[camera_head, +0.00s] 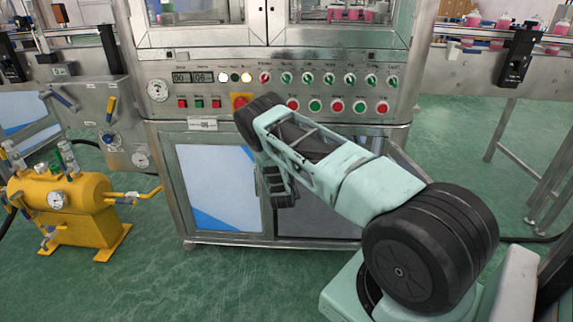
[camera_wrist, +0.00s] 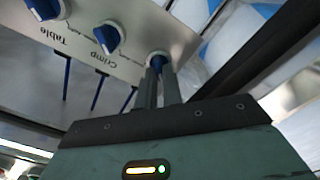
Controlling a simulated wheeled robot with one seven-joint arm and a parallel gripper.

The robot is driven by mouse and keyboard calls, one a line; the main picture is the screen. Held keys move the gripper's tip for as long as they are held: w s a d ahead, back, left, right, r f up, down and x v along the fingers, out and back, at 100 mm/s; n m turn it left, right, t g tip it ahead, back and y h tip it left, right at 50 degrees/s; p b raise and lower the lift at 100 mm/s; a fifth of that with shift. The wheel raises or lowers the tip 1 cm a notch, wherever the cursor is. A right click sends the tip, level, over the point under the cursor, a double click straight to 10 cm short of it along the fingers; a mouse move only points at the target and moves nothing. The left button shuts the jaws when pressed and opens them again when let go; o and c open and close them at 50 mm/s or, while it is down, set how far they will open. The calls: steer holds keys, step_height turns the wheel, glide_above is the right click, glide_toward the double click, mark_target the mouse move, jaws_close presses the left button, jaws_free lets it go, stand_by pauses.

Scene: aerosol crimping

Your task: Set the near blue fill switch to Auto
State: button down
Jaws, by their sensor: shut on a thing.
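In the wrist view, my gripper (camera_wrist: 159,76) has its two dark fingers closed around a blue switch (camera_wrist: 157,61) at the end of a row on a pale panel (camera_wrist: 140,25). Most of this switch is hidden between the fingertips, and I cannot read its label or its setting. Two more blue switches stand beside it: one over the word "Crimp" (camera_wrist: 107,37) and one over "Table" (camera_wrist: 45,8). In the head view my arm covers the work spot, and neither the fingers nor the blue switches can be made out.
The steel machine (camera_head: 215,152) carries a row of green and red selector knobs (camera_head: 308,78) above push buttons (camera_head: 315,105) and an emergency stop (camera_head: 239,101). A yellow tank (camera_head: 80,203) stands at the left. Thin dark-blue strips (camera_wrist: 98,90) hang below the switches. Green floor is open in front.

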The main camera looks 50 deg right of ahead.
steer(key=shift+f, duration=0.15)
stand_by(0.3)
steer(key=c, duration=1.5)
jaws_free()
steer(key=shift+c, duration=0.2)
steer(key=shift+a, duration=0.1)
steer(key=p+v, duration=0.2)
steer(key=v, duration=1.5)
steer(key=shift+s, duration=0.25)
